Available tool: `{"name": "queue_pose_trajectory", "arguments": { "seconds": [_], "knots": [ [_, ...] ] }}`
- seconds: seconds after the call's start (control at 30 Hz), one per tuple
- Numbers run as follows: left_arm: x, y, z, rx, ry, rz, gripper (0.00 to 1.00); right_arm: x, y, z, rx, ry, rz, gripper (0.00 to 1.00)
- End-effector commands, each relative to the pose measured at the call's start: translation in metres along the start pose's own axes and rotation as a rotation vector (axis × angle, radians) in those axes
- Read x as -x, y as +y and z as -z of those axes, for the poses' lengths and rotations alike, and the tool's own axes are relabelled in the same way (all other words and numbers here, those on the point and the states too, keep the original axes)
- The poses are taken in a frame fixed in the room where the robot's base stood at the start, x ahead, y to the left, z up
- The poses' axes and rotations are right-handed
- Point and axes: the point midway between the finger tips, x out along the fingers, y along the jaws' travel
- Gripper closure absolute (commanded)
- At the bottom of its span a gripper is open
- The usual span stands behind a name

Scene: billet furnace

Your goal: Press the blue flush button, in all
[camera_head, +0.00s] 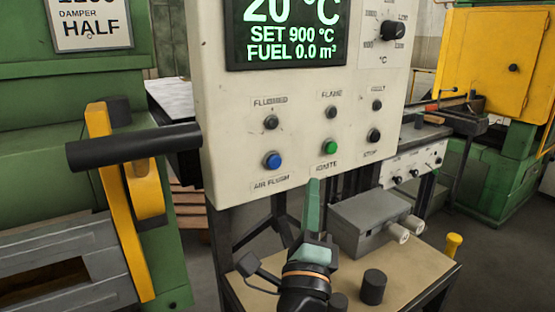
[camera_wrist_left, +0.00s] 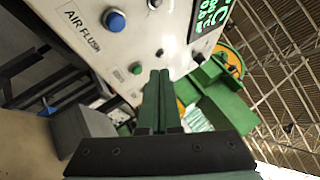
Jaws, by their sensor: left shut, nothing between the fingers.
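The blue flush button (camera_head: 272,160) is on the white control panel (camera_head: 225,120), above the label AIR FLUSH and left of the green IGNITE button (camera_head: 330,147). My left gripper (camera_head: 314,185) is shut and empty, with its green fingers pointing up just below the IGNITE label, to the right of and lower than the blue button. In the left wrist view the blue button (camera_wrist_left: 115,20) is at the upper left, and the shut fingertips (camera_wrist_left: 157,75) are near the green button (camera_wrist_left: 135,68). I cannot tell whether they touch the panel. My right gripper is not in view.
The screen (camera_head: 288,32) reads 20 °C, SET 900 °C, FUEL 0.0 m³. A yellow lever with a black handle (camera_head: 135,147) juts out left of the panel. A table (camera_head: 265,285) below bears a grey box (camera_head: 375,218) and a black cylinder (camera_head: 373,286).

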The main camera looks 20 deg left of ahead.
Motion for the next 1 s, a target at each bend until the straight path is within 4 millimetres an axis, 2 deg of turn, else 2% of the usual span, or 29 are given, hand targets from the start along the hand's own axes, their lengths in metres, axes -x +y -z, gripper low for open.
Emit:
{"name": "queue_pose_trajectory", "arguments": {
  "seconds": [0.37,0.8,1.0],
  "knots": [
    [-0.005,0.004,-0.004,-0.003,-0.001,-0.001,1.0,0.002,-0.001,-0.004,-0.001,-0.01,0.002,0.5],
    [-0.046,0.033,-0.034,-0.004,-0.001,0.0,1.0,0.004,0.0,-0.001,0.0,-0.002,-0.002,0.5],
    [-0.058,0.043,-0.042,-0.001,0.0,-0.001,1.0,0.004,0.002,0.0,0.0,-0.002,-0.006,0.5]
  ]
}}
